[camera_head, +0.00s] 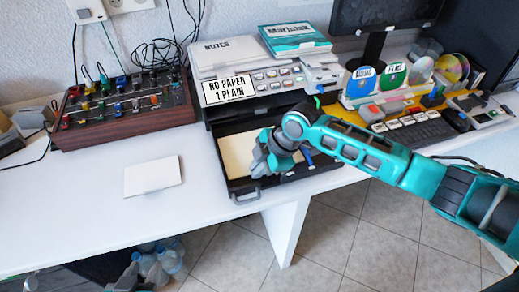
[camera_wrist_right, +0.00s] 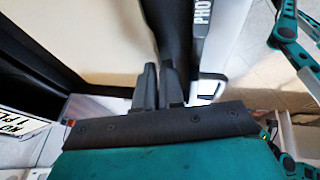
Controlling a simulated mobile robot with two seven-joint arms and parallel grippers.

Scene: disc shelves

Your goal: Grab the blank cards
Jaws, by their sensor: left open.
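A white, blank card or flat stack of cards (camera_head: 152,176) lies on the white table, left of the open drawer. The open black drawer (camera_head: 240,187) has a pale cream sheet or floor inside, also seen in the right wrist view (camera_wrist_right: 100,35). My right gripper (camera_head: 262,160) is over the drawer's front left part. In the right wrist view its two dark fingers (camera_wrist_right: 157,85) stand close together, with nothing clear between them. Whether they touch the drawer contents is hidden.
A printer-like unit (camera_head: 255,88) stands behind the drawer, its sign reading "NO PAPER 1 PLAIN". A wooden-sided control panel (camera_head: 125,108) is at the left. A keyboard (camera_head: 415,132) and disc rack are at the right. The table's front left is clear.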

